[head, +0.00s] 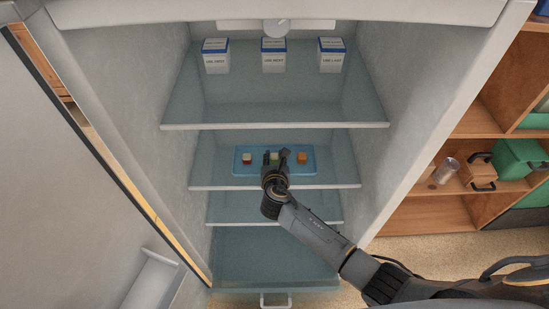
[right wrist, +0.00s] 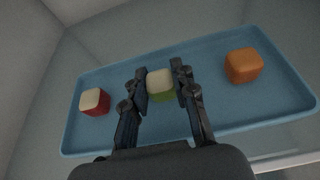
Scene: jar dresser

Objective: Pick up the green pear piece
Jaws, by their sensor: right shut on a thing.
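The green pear piece (right wrist: 160,84) is a small block with a pale top and green sides. It sits at the middle of a blue tray (right wrist: 220,118) in the right wrist view. My right gripper (right wrist: 161,80) is shut on it, one finger on each side. In the head view the green pear piece (head: 274,156) shows between the fingers of my right gripper (head: 276,158), over the tray (head: 240,171) on a fridge shelf. I cannot tell whether the piece touches the tray. My left gripper is not in view.
A red piece with a pale top (right wrist: 94,102) lies left on the tray, and an orange piece (right wrist: 243,66) lies right. White boxes with blue tops (head: 274,56) stand on the shelf above. The open fridge door (head: 70,170) is at left.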

